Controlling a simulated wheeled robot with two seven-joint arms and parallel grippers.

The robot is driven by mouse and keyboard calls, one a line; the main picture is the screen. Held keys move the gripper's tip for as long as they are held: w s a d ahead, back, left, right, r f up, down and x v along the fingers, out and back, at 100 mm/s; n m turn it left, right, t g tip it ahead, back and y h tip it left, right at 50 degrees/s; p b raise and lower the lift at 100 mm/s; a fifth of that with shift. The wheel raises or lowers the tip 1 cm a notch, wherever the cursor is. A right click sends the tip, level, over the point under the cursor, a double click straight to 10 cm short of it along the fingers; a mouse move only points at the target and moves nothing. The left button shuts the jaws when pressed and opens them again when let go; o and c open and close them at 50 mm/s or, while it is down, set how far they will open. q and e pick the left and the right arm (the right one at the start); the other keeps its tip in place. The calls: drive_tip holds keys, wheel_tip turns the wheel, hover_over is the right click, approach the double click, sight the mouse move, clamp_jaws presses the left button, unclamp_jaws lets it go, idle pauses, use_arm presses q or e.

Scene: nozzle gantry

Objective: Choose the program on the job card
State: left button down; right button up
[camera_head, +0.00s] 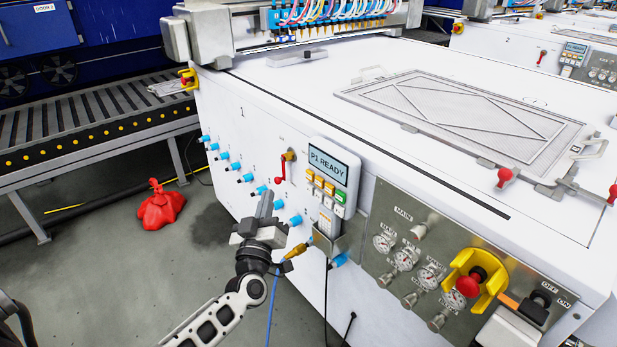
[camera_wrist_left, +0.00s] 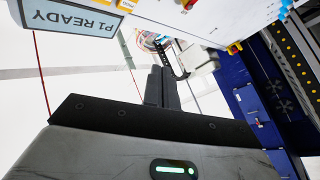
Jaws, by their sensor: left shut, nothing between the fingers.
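The control panel (camera_head: 330,178) is mounted on the white machine's front and its display (camera_head: 328,163) reads "P1 READY". Below the display are orange and pale buttons (camera_head: 319,182). The display (camera_wrist_left: 72,16) also shows upside down at the upper left of the left wrist view. My left gripper (camera_head: 266,204) is shut and empty, its fingers pointing up, to the left of the panel and apart from its buttons in the head view. Its closed fingers (camera_wrist_left: 161,86) show in the left wrist view. I cannot make out a job card with readable text. My right gripper is not in view.
A red lever (camera_head: 281,168) and several blue fittings (camera_head: 247,178) stick out of the machine front nearby. To the right are gauges (camera_head: 384,242) and a red stop button in a yellow guard (camera_head: 470,280). A roller conveyor (camera_head: 90,115) and red bag (camera_head: 159,207) are at left.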

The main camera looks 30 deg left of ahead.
sight(310, 176)
use_arm(q)
drive_tip(key=w+d+b, duration=0.3)
drive_tip(key=w, duration=0.4)
drive_tip(key=shift+w, duration=0.4)
idle(0.8)
drive_tip(key=shift+d, duration=0.1)
idle(0.8)
drive_tip(key=shift+w+d, duration=0.1)
drive_tip(key=shift+w, duration=0.25)
